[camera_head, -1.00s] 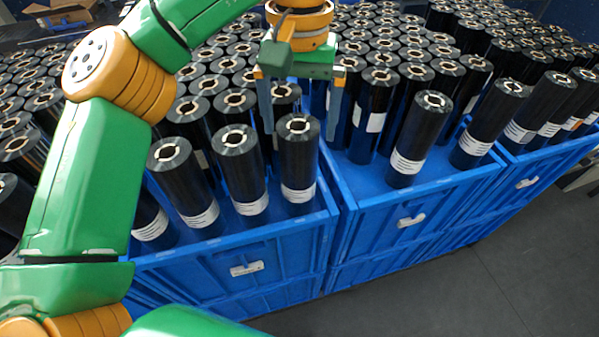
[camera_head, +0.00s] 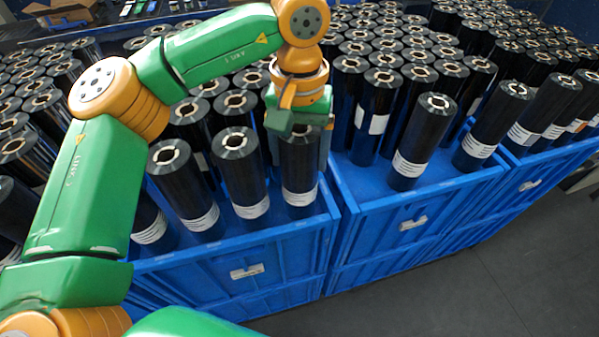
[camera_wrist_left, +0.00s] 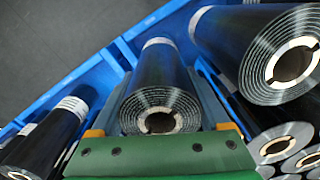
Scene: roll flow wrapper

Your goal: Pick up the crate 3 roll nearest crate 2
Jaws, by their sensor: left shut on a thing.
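A black roll (camera_head: 300,178) with a white label band near its base stands upright at the front right corner of the left blue crate (camera_head: 215,265), beside the middle crate (camera_head: 400,215). My left gripper (camera_head: 299,155) is above and around it, one finger on each side, shut on it. The wrist view shows the same roll (camera_wrist_left: 158,80) between the fingers, its ringed end and pale core facing the camera. The roll's top is hidden by the gripper in the head view. My right gripper is not in view.
Two similar rolls (camera_head: 240,175) (camera_head: 185,190) stand close to the left in the same front row. A roll (camera_head: 422,140) stands across the crate wall to the right. Dense rows of rolls fill the crates behind. Grey floor (camera_head: 470,290) lies clear in front.

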